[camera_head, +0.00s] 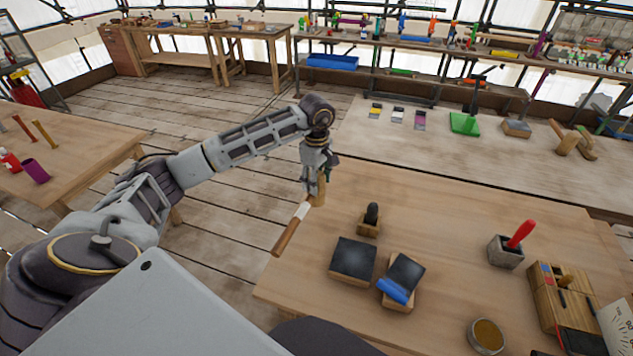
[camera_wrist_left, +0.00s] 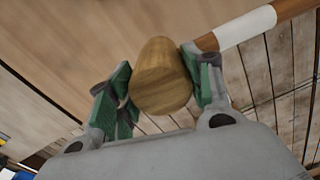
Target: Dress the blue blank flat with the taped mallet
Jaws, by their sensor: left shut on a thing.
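My left gripper (camera_head: 318,185) is shut on the taped mallet, whose brown handle (camera_head: 288,236) with a white tape band slants down to the left past the table's edge. In the left wrist view the mallet's rounded wooden head (camera_wrist_left: 163,76) sits between the green finger pads of the gripper (camera_wrist_left: 160,90), and the taped handle (camera_wrist_left: 245,27) runs to the upper right. The blue blank (camera_head: 393,290) lies tilted at the front of a dark-topped wooden block (camera_head: 406,271), to the right of and nearer than the gripper. My right gripper is not in view.
On the table (camera_head: 450,225) stand another dark-topped block (camera_head: 353,259), a small holder with a black knob (camera_head: 371,217), a grey pot with a red handle (camera_head: 508,249), a round tin (camera_head: 486,335) and a wooden rack (camera_head: 560,298). The middle is clear.

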